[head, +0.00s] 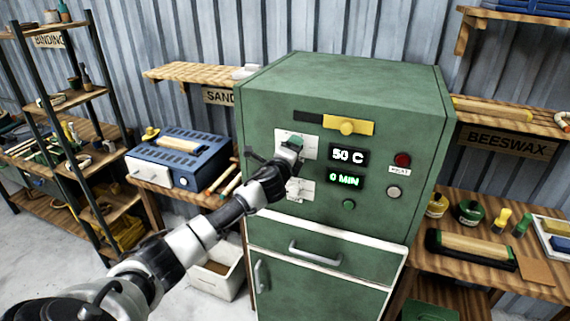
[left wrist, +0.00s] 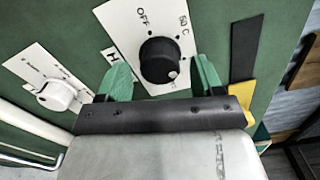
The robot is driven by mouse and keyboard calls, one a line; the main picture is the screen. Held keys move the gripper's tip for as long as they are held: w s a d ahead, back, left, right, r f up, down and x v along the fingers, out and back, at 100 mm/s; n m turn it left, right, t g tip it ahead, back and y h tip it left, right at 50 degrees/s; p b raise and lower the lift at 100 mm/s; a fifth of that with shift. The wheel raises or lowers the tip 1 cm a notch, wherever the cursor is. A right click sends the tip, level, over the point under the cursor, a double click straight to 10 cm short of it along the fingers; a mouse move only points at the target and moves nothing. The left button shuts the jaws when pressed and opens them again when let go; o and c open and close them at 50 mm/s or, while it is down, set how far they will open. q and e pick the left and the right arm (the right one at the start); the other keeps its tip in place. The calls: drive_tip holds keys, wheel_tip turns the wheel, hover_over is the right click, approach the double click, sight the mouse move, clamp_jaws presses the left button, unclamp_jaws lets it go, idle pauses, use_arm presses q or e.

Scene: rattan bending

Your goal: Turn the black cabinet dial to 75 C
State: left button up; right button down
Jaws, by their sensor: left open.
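The black dial (left wrist: 159,60) sits on a white plate marked OFF and a C scale in the left wrist view. A white mark shows on its rim, toward my gripper. My left gripper (left wrist: 162,78) is open, with one green finger on each side of the dial; I cannot tell if they touch it. In the head view my left gripper (head: 290,146) is at the cabinet's upper white plate and hides the dial. The green cabinet (head: 390,117) has a display (head: 347,156) reading 50 C. My right gripper is not in view.
A white dial (left wrist: 57,95) is on a lower plate. The head view shows a 0 MIN display (head: 345,180), a yellow latch (head: 348,127), a red button (head: 402,159) and a drawer handle (head: 314,254). A blue box (head: 178,158) stands on the left bench.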

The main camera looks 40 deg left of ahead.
use_arm(q)
drive_tip(key=b+v, duration=0.2)
drive_tip(key=v, duration=0.7)
drive_tip(key=shift+s+b, duration=0.35)
drive_tip(key=shift+b, duration=0.05)
drive_tip(key=shift+f, duration=0.1)
